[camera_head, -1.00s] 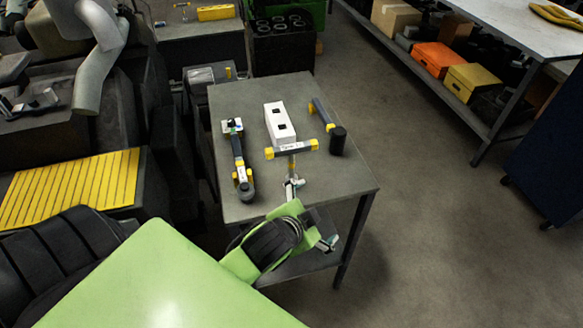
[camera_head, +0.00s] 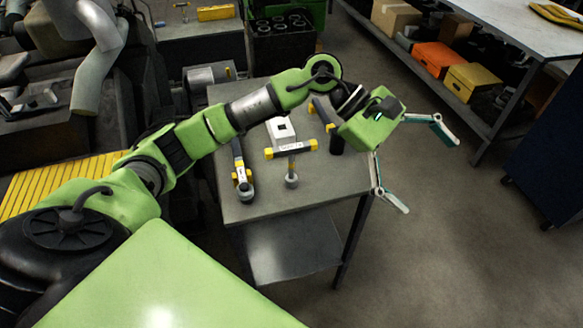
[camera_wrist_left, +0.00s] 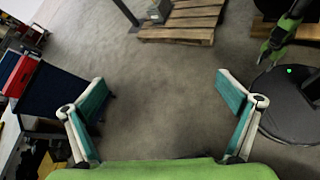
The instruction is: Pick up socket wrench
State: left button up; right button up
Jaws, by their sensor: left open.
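The T-handled tool with yellow ends, apparently the socket wrench (camera_head: 291,151), stands on the grey work table with its socket end (camera_head: 291,181) down. My left gripper (camera_head: 416,166) is open and empty, to the right of the table's right edge, with its fingers spread. In the left wrist view its two fingers (camera_wrist_left: 162,116) are wide apart with bare floor between them. The wrench is not in that view. A green arm, apparently my right one (camera_wrist_left: 285,32), shows small at the upper right there; its finger state is unclear.
On the table (camera_head: 262,212) lie a long grey-yellow tool (camera_head: 240,170), a white block (camera_head: 281,130) and a dark-headed hammer (camera_head: 336,142), the last two partly hidden by my left arm. A shelved bench (camera_head: 500,40) stands behind right. A pallet (camera_wrist_left: 190,20) lies on the floor.

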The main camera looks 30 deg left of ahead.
pick_arm(q)
jog(key=w+a+f+m+y, duration=0.1)
jog(key=a+y, duration=0.2)
jog(key=a, duration=0.4)
jog(key=w+a+f+m+y, duration=0.2)
jog(key=a+y, duration=0.1)
jog(key=a, duration=0.4)
notch_tip(320, 180, up, 3)
jog(key=y, duration=0.6)
send_over(291, 146)
jog(key=shift+g, duration=0.3)
jog(key=f, duration=0.5)
jog(key=f+p, duration=0.1)
jog(key=f, duration=0.1)
jog(key=shift+s+a+f, duration=0.1)
jog(key=shift+a+f, duration=0.15)
jog(key=shift+f, duration=0.05)
jog(key=f+p, duration=0.1)
jog(key=f, duration=0.2)
jog(key=f+p, duration=0.1)
jog(key=shift+d+f+p, duration=0.3)
jog(key=shift+f+p, duration=0.05)
jog(key=shift+f, duration=0.35)
jog(key=c, duration=1.4)
